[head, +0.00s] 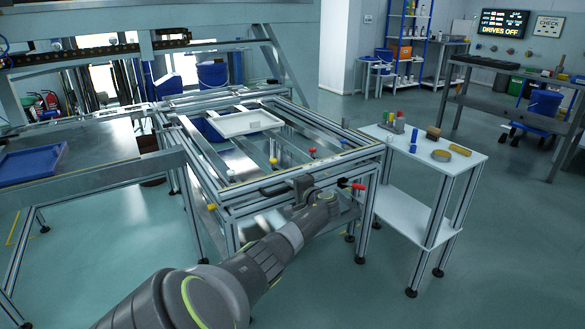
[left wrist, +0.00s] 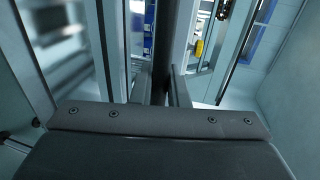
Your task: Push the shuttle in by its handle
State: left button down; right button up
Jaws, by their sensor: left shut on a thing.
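The panel fixture is an aluminium-profile frame (head: 236,186) in the middle of the head view. A dark handle bar (head: 272,190) runs along its near side. My left gripper (head: 303,188) reaches it from the front and is shut on the handle. In the left wrist view the handle (left wrist: 174,45) is a dark bar running up between the fingers of the gripper (left wrist: 161,92). The gripper covers part of the handle in the head view. I cannot clearly tell the shuttle from the rest of the frame. My right gripper is not in view.
A white tray (head: 243,123) lies on the fixture's rails. A red-tipped lever (head: 354,186) sticks out at its near right corner. A white side table (head: 456,165) with small parts stands close on the right. The floor (head: 330,285) in front is clear.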

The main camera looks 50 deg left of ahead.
pick_arm(q)
jog(key=c, duration=1.7)
grip_release()
jog(key=shift+a+r, duration=0.2)
jog(key=shift+r, duration=0.1)
jog(key=shift+c, duration=0.2)
jog(key=shift+o, duration=1.2)
jog(key=shift+a+f, duration=0.15)
jog(key=shift+f, duration=0.1)
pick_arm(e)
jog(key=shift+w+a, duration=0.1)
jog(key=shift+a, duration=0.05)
pick_arm(q)
jog(key=shift+d, duration=0.25)
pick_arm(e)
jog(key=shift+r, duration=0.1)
